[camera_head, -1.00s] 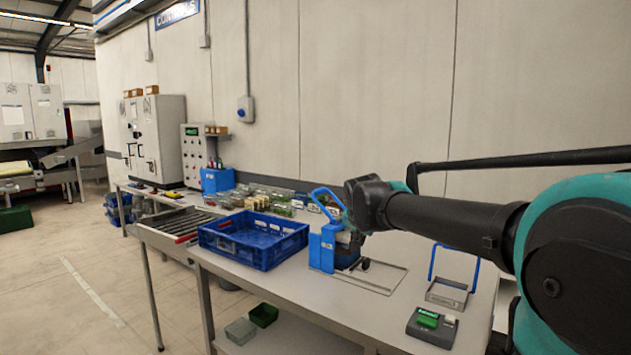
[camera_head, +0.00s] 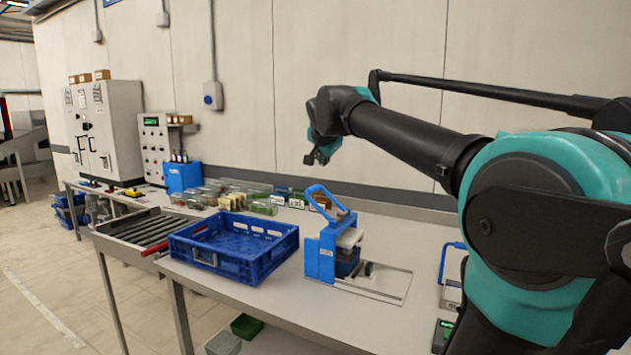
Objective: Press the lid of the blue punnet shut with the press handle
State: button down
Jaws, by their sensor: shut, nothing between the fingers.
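The blue press (camera_head: 321,257) stands on the bench, its blue handle (camera_head: 325,196) slanting from upper left down to the right. A dark blue punnet (camera_head: 347,262) sits in the press under a pale plate (camera_head: 349,238). The plate hides the punnet's lid, so I cannot tell whether it is shut. My gripper (camera_head: 318,158) is shut and empty, in the air above the handle and clear of it.
An empty blue crate (camera_head: 230,268) stands left of the press, beside a roller conveyor (camera_head: 150,232). Several clear punnets (camera_head: 225,198) lie behind. A blue-handled metal holder (camera_head: 450,292) stands at right. The bench right of the press is mostly clear.

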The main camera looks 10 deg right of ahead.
send_over(312, 189)
jog(key=s+d, duration=0.3)
notch_tip(312, 189, down, 5)
jog(key=f, duration=0.1)
jog(key=w+a+f, duration=0.1)
jog(key=w+f, duration=0.1)
jog(key=shift+a+f, duration=0.25)
jog(key=shift+f, duration=0.1)
jog(key=shift+w+a+f, duration=0.15)
jog(key=shift+f, duration=0.1)
jog(key=shift+w+a+f+g+h, duration=0.3)
jog(key=shift+w+a+f+g, duration=0.15)
jog(key=shift+a, duration=0.15)
jog(key=w+a+f+n+g+h, duration=0.2)
jog(key=a+f+n+g+h, duration=0.1)
jog(key=f, duration=0.6)
jog(key=shift+w+a+f+n+g+h, duration=0.15)
jog(key=shift+a+f+n+g+h, duration=0.3)
jog(key=shift+h, duration=0.75)
jog(key=shift+d+r, duration=0.15)
jog(key=shift+r, duration=0.1)
